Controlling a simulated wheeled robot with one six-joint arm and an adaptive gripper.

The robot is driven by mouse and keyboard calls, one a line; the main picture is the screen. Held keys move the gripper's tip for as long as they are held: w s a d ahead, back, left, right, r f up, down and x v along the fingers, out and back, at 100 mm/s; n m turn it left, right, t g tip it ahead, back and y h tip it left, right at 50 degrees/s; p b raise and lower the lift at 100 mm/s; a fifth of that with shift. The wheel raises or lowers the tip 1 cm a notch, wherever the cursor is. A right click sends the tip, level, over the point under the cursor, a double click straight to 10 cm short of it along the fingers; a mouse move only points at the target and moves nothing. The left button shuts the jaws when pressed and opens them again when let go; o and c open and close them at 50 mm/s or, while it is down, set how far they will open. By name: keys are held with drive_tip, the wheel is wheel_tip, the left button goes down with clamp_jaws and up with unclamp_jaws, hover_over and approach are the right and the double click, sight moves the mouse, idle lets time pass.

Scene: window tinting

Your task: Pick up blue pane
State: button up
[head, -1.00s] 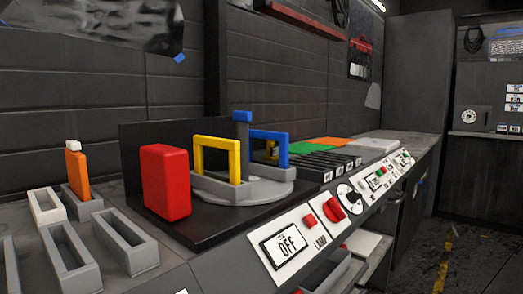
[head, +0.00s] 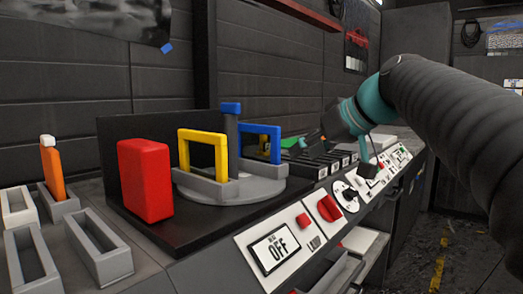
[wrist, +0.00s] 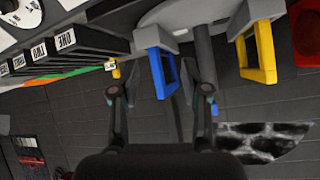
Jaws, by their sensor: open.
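The blue pane (head: 276,146), a hollow blue frame, stands upright in a grey slot on the right of the round grey stand (head: 262,190). My gripper (head: 303,146) is to the right of the blue pane in the head view, open and empty, with its fingers pointing left. In the wrist view the blue pane (wrist: 157,76) shows between the spread fingers of my gripper (wrist: 152,82). I see no contact, and the exact gap is hard to judge. A yellow frame (head: 203,134) stands beside it, left on the stand.
A red block (head: 146,180) stands left on the black base (head: 190,240). A grey post with a blue top (head: 231,109) rises from the stand. An orange piece (head: 51,168) sits in a holder at far left. Several black slots (head: 320,165) and a control panel (head: 272,248) lie rightward.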

sight(256, 126)
drive_tip(key=w+a+r+n+y, duration=0.2)
drive_tip(key=w+r+n+y, duration=0.15)
drive_tip(key=w+r, duration=0.4)
drive_tip(key=shift+n, duration=0.35)
drive_tip(key=w+a, duration=0.1)
drive_tip(key=a, duration=0.1)
drive_tip(key=w+a+f, duration=0.1)
drive_tip(key=a, duration=0.1)
drive_tip(key=w+a, duration=0.1)
drive_tip(key=a, duration=0.1)
drive_tip(key=shift+w+a+f, duration=0.1)
drive_tip(key=shift+f, duration=0.15)
drive_tip(key=shift+d+f+x, duration=0.15)
drive_tip(key=shift+f+x, duration=0.05)
drive_tip(key=shift+x, duration=1.15)
drive_tip(key=shift+d+f+x, duration=0.1)
drive_tip(key=shift+f+x, duration=0.05)
drive_tip(key=shift+x, duration=1.15)
clamp_jaws()
